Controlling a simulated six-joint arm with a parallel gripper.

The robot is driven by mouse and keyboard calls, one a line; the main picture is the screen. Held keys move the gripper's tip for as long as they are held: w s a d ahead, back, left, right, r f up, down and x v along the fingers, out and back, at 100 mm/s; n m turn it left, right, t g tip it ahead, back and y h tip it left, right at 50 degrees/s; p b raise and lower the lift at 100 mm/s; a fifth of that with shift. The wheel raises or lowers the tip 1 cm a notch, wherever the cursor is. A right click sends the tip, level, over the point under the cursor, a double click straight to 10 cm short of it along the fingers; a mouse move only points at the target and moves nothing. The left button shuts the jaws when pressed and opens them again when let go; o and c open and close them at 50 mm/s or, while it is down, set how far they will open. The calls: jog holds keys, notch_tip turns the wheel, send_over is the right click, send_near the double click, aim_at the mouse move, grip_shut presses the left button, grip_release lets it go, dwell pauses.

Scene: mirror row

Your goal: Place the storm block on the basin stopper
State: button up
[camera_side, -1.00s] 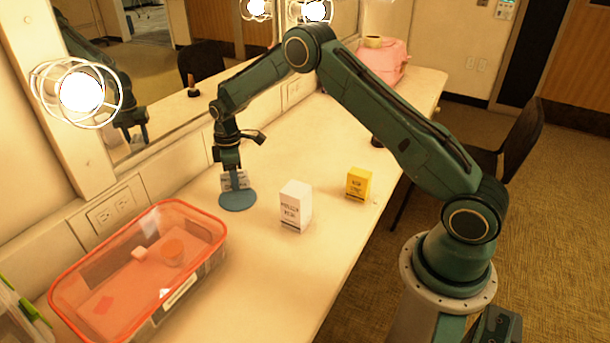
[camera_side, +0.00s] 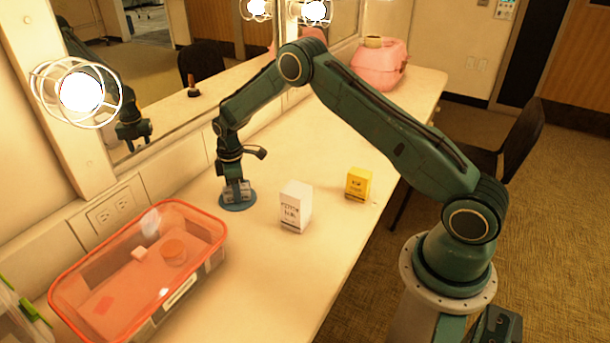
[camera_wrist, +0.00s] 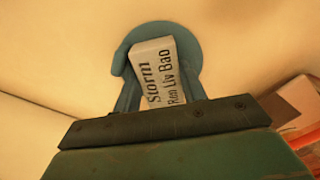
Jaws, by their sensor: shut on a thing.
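The storm block (camera_wrist: 157,72) is a pale grey block with "Storm" printed on it. My gripper (camera_wrist: 161,88) is shut on it, one finger on each side. In the side view my gripper (camera_side: 236,184) points down, with the block (camera_side: 236,193) low between its fingers. The basin stopper is a flat blue disc (camera_side: 238,206) on the counter, directly beneath the block. In the wrist view the stopper (camera_wrist: 190,42) shows around the block's far end. The block is over the disc and looks very near or touching it; I cannot tell which.
A white block (camera_side: 296,207) and a yellow block (camera_side: 358,184) stand to the right on the counter (camera_side: 300,270). A clear bin with a red rim (camera_side: 215,222) is at the lower left. The mirror (camera_side: 170,110) and a caged lamp (camera_side: 80,92) stand behind.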

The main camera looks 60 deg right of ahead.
jog(key=o, duration=1)
jog(key=shift+r, duration=0.1)
jog(key=shift+r, duration=6.1)
